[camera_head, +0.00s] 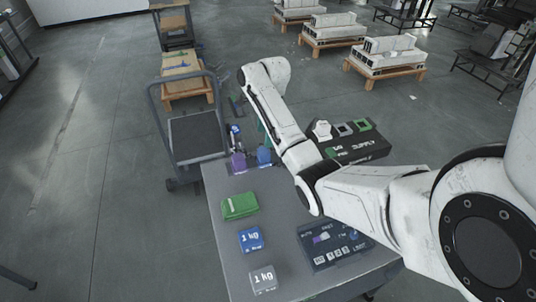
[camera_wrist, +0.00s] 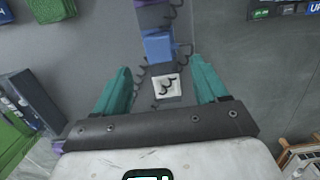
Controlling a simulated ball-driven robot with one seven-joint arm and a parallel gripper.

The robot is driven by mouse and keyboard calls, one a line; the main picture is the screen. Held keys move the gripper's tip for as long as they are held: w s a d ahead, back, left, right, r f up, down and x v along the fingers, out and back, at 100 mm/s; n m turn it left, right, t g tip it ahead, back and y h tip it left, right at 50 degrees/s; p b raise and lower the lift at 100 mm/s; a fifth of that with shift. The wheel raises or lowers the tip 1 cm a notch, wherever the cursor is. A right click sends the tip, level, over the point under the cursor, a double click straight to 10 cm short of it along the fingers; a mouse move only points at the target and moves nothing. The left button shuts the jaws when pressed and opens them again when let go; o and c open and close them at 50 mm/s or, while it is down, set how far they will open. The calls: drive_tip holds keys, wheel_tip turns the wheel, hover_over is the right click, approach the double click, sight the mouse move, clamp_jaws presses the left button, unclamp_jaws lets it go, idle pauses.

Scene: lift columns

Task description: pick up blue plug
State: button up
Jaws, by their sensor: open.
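The blue block (camera_wrist: 158,46), which looks like the blue plug, lies just beyond my fingertips in the wrist view, near the centre line. My gripper (camera_wrist: 161,64) is open, with teal fingers apart on both sides and nothing gripped. In the head view, a blue piece (camera_head: 264,156) and a purple piece (camera_head: 238,161) stand at the table's far edge, below my forearm. The gripper is only partly seen there.
The grey table (camera_head: 225,235) holds a green pack (camera_head: 239,206), a blue weight (camera_head: 251,239), a white weight (camera_head: 263,279) and a dark panel (camera_head: 325,257). A black supply case (camera_head: 355,150) is right of the forearm. A cart (camera_head: 197,137) stands beyond the table.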

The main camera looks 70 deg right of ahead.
sight(264, 150)
drive_tip(key=f, duration=0.6)
drive_tip(key=f+p, duration=0.1)
drive_tip(key=f, duration=0.2)
drive_tip(key=shift+w+a, duration=0.25)
drive_tip(key=shift+a, duration=0.15)
drive_tip(key=shift+r, duration=0.1)
drive_tip(key=c, duration=1)
drive_tip(key=shift+r, duration=0.15)
